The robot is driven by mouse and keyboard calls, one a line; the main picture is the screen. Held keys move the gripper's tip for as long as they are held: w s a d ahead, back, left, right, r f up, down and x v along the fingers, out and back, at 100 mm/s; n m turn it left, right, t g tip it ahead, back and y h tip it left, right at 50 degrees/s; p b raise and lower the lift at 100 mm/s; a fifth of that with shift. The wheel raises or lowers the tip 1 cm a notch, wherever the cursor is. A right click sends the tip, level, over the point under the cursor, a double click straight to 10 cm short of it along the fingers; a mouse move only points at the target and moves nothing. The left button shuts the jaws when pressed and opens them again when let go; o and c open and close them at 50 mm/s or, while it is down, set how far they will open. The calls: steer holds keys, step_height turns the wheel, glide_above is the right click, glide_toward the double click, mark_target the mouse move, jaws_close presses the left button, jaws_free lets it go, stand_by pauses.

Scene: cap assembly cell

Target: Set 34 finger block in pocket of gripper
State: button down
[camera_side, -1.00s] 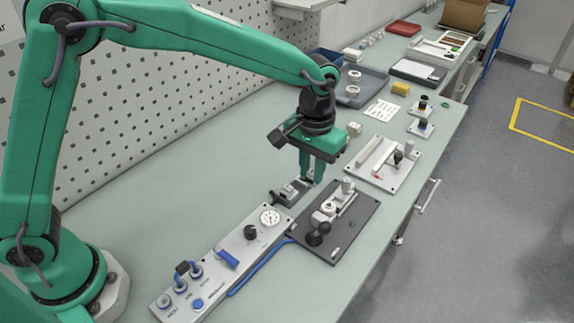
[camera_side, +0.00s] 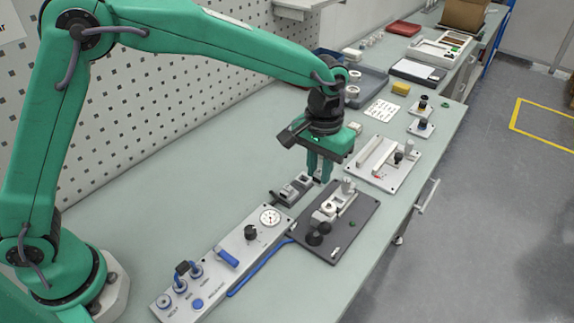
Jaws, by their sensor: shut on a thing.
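My gripper (camera_side: 320,177) hangs fingers-down between the small dark holder and the dark plate. It is shut on the finger block (camera_side: 318,176), which is small and mostly hidden between the fingers. The dark holder (camera_side: 292,190) with light grey pieces on it lies just left of and below the fingertips. The dark plate (camera_side: 352,240) lies to the right and nearer. It bears a light metal assembly (camera_side: 333,208) with a black-knobbed clamp (camera_side: 318,233). I cannot make out the pocket at this size.
A grey panel (camera_side: 213,282) with gauge, knobs and a blue hose lies in front. A light plate (camera_side: 383,180) with a bar and black knob stands behind right. A blue-grey tray (camera_side: 372,82) and yellow block (camera_side: 400,89) lie farther back. The left bench is clear.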

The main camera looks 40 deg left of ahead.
steer(key=w+d+f, duration=0.2)
steer(key=w, duration=0.3)
steer(key=shift+d, duration=0.25)
steer(key=shift+f, duration=0.25)
steer(key=shift+f, duration=2.7)
steer(key=shift+f, duration=0.8)
steer(key=c, duration=1.2)
jaws_free()
steer(key=shift+r, duration=0.1)
